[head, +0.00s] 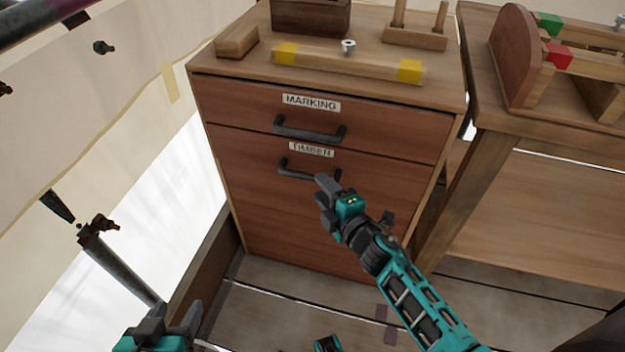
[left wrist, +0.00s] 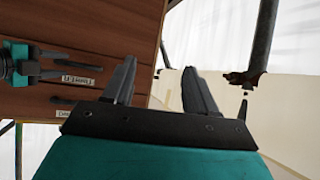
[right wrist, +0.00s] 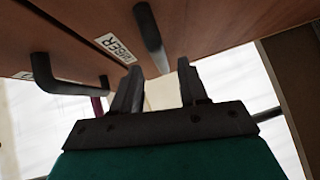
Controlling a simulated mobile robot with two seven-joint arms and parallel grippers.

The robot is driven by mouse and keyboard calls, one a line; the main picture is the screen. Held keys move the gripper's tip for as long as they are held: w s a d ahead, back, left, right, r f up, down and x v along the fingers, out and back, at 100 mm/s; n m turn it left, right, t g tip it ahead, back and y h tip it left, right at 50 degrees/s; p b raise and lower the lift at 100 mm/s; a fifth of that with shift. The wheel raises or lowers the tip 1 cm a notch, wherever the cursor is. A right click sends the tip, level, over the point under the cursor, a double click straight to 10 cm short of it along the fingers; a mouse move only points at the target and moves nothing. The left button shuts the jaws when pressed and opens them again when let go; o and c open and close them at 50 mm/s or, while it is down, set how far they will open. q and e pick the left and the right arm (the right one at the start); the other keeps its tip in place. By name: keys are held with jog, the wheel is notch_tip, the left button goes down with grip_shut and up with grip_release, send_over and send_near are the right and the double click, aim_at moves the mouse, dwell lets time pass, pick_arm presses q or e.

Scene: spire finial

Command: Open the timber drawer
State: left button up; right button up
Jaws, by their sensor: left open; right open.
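The timber drawer (head: 250,165) is in the wooden cabinet, below the marking drawer (head: 235,100); it looks shut, its front flush. Its dark bar handle (head: 296,170) sits under the TIMBER label (head: 311,149). My right gripper (head: 328,188) is open at the right end of this handle. In the right wrist view the handle (right wrist: 150,35) reaches down between the open fingers (right wrist: 160,85); whether they touch it I cannot tell. My left gripper (head: 172,318) is open and empty, low at the left, away from the cabinet; its fingers (left wrist: 158,85) show apart in the left wrist view.
The marking drawer's handle (head: 310,130) is just above. On the cabinet top lie a yellow-ended bar (head: 345,63), a wood block (head: 237,40) and a peg stand (head: 415,38). A workbench (head: 485,85) stands close at right. Scaffold poles (head: 120,275) are at left.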

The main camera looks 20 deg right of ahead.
aim_at(312, 176)
jog(key=shift+b+x, duration=0.5)
jog(key=shift+x, duration=2.2)
jog(key=shift+c, duration=0.2)
grip_shut()
